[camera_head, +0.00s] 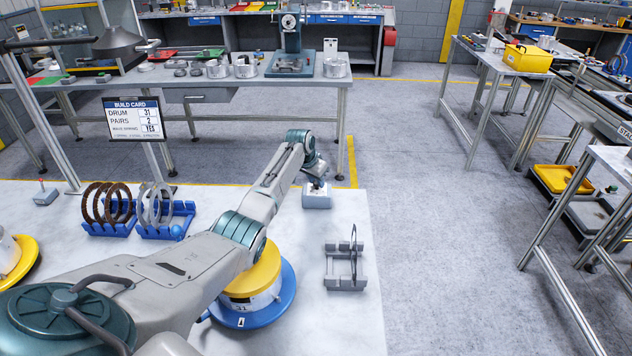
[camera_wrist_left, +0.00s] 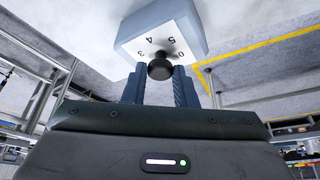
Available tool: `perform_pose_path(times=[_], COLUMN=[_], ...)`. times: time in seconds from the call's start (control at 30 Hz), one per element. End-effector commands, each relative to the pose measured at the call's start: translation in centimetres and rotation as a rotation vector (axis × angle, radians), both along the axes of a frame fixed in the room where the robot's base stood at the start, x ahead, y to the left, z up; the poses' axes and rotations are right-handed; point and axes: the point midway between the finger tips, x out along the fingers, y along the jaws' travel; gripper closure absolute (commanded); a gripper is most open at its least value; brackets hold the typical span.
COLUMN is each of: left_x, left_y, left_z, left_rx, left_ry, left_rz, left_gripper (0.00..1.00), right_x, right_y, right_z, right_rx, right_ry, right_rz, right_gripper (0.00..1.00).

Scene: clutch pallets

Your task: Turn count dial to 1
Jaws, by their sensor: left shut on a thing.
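The count dial (camera_head: 316,200) is a small grey box with a white face at the back right of the white table. In the left wrist view the white dial face (camera_wrist_left: 160,38) shows the numbers 3, 4, 5 and 0, upside down. Its dark round knob (camera_wrist_left: 159,68) sits between the two fingers of my left gripper (camera_wrist_left: 157,84), which is shut on it. In the head view my left gripper (camera_head: 318,184) is at the top of the box, partly hidden by the wrist. The other numbers and the knob's pointer are hidden. My right gripper is not in view.
Blue racks hold brown rings (camera_head: 107,203) and steel rings (camera_head: 156,207). A grey stand (camera_head: 346,282) holds an upright disc. A yellow-topped drum on a blue base (camera_head: 271,306) is under my left arm. A build card (camera_head: 134,119) reads drum 31, pairs 2.

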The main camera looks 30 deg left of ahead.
Motion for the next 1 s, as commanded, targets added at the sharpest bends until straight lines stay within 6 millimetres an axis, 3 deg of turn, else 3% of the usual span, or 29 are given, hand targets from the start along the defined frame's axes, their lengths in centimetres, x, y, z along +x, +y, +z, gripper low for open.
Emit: perform_pose_path(times=[0.6, 1.0], left_x=[0.3, 0.3], left_y=[0.5, 0.6], left_z=[-0.4, -0.1], left_rx=[0.000, 0.001], left_ry=[-0.004, -0.002], left_rz=[-0.560, -0.773], left_gripper=[0.98, 0.98], right_x=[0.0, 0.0], right_y=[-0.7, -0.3], right_z=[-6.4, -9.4], right_rx=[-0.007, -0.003], right_ry=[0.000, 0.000], right_rz=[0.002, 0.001], right_gripper=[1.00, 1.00])
